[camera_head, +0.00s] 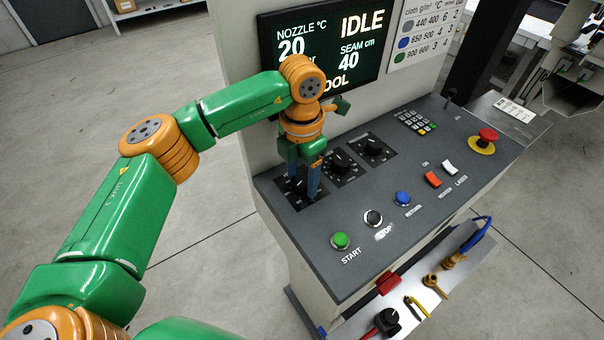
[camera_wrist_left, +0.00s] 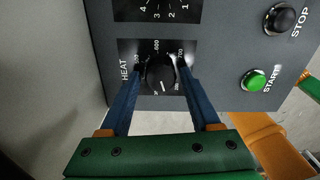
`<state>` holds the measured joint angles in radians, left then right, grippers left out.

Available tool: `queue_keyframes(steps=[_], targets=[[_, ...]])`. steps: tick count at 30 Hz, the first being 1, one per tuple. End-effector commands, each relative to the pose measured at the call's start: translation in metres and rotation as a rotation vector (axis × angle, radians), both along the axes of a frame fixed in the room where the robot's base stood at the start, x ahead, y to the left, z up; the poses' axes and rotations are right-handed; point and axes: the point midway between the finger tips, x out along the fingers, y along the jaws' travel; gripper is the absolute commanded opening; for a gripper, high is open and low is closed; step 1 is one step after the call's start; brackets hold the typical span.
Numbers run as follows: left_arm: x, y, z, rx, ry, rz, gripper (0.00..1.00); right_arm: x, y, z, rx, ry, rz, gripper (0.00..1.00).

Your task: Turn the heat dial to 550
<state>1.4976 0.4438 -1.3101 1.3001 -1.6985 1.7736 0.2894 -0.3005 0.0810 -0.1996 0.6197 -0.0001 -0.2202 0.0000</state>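The heat dial (camera_wrist_left: 160,74) is a round black knob on a dark plate marked HEAT, with a number scale only partly legible. A short white mark shows on the knob's lower part in the left wrist view. In the head view its plate (camera_head: 293,187) is partly hidden by my gripper. My left gripper (camera_head: 305,190) points down at this dial. In the left wrist view its blue fingers (camera_wrist_left: 160,78) stand apart, one on each side of the knob, with narrow gaps seeming to show. The screen (camera_head: 330,45) reads IDLE, NOZZLE 20, SEAM 40. My right gripper is out of view.
Two more dials (camera_head: 341,162) (camera_head: 374,147) sit close to the right of the heat dial. Green START (camera_head: 340,240), black STOP (camera_head: 373,217) and blue (camera_head: 403,198) buttons line the front.

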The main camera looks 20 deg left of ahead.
Motion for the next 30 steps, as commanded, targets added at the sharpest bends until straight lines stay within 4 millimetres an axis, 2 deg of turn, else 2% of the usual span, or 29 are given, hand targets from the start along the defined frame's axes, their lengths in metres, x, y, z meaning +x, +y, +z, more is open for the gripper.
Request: queue_keyframes(steps=[1,6,17,30], targets=[[0.000,0.000,0.000,0.000,0.000,0.000,0.47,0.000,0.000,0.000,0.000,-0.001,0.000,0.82],[0.000,0.000,0.000,0.000,0.000,0.000,0.01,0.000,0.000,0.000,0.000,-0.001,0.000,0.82],[0.000,0.000,0.000,-0.001,-0.001,-0.055,0.00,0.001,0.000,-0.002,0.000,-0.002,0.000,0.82],[0.001,0.000,0.000,-0.002,-0.004,-0.409,0.00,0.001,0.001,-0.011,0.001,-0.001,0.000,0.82]])
